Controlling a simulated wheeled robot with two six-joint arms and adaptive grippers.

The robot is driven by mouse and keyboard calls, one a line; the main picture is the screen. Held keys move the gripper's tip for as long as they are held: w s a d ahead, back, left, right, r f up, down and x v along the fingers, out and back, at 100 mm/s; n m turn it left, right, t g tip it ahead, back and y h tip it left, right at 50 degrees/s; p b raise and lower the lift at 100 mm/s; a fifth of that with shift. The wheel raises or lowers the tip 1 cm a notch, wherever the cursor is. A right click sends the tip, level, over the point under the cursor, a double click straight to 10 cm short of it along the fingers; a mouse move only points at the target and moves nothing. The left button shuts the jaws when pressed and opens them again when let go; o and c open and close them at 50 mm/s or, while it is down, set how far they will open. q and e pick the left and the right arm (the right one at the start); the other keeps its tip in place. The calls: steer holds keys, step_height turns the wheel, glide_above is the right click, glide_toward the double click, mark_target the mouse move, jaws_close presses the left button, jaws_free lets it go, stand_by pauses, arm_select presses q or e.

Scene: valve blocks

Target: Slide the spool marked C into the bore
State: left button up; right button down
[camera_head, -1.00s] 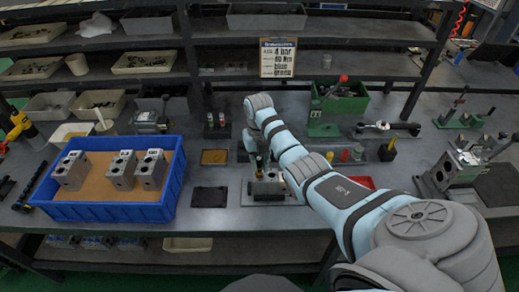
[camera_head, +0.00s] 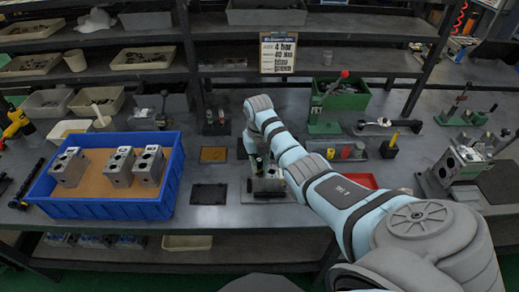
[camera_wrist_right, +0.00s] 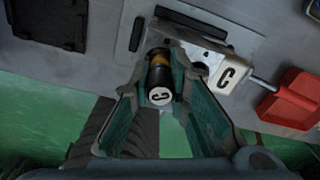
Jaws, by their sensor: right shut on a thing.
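The spool marked C (camera_wrist_right: 160,78) is dark with a gold-brown band at its far end and a white end cap lettered C. My right gripper (camera_wrist_right: 170,62) is shut on it in the right wrist view. In the head view the right gripper (camera_head: 257,166) is small, over the block (camera_head: 267,187) on the bench. My left gripper is not in view.
A blue tray (camera_head: 110,209) with several metal blocks stands at the left. A dark pad (camera_head: 209,194) lies between tray and block. A red bin (camera_wrist_right: 293,100) is right of the block in the wrist view. A green press (camera_head: 325,115) stands behind.

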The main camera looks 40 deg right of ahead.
steer(key=shift+f+b, duration=0.35)
steer(key=shift+f, duration=0.15)
steer(key=c, duration=1.5)
jaws_free()
steer(key=shift+o, duration=0.2)
steer(key=shift+w+r, duration=0.1)
steer(key=shift+r, duration=0.3)
step_height(320, 180, up, 7)
steer(key=shift+f, duration=0.1)
